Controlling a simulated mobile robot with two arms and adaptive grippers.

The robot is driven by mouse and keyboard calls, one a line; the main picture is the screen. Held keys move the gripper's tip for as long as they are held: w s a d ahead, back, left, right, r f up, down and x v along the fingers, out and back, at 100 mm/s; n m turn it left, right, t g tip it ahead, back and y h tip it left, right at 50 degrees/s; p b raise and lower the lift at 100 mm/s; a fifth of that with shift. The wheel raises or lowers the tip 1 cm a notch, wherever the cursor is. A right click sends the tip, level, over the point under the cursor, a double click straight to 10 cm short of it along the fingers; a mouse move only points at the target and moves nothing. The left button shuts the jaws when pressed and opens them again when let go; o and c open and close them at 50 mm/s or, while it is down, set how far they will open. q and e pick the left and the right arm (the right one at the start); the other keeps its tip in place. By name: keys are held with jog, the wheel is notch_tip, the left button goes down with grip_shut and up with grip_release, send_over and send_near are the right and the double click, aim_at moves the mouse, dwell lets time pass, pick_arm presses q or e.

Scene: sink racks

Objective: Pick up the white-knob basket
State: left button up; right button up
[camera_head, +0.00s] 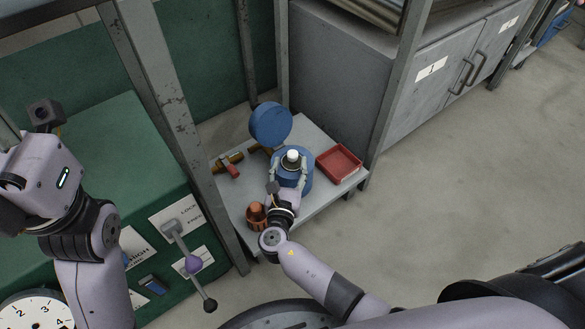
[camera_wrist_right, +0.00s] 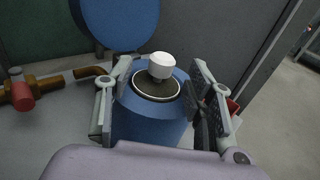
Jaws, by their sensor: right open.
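The white-knob basket (camera_wrist_right: 162,68) shows its white knob and dark round top, seated in the mouth of a blue cylindrical housing (camera_wrist_right: 150,122). In the head view the white knob (camera_head: 292,154) stands at the top of the blue housing (camera_head: 303,184) on a low grey table. My right gripper (camera_head: 288,166) is open, with its fingers on either side of the housing's top. In the right wrist view the fingers (camera_wrist_right: 160,75) flank the knob with gaps, and the knob is not gripped. My left arm is at the left of the head view; its fingertips are not visible.
A blue disc (camera_head: 270,124) stands behind the housing. A red tray (camera_head: 339,163) is to its right, and brass pipework with a red part (camera_head: 232,171) is to its left. A copper-coloured part (camera_head: 257,216) is near my right wrist. A steel post (camera_head: 190,130) and grey cabinet (camera_head: 335,70) border the table.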

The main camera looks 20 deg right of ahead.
aim_at(292, 158)
jog(key=shift+r+b+x, duration=0.15)
jog(key=shift+b+x, duration=0.4)
jog(key=shift+x, duration=0.65)
jog(key=shift+r+b+x, duration=0.1)
jog(key=shift+b+x, duration=0.45)
jog(key=shift+x, duration=0.6)
jog(key=shift+d, duration=0.1)
jog(key=shift+s, duration=0.1)
jog(key=shift+c, duration=0.3)
grip_shut()
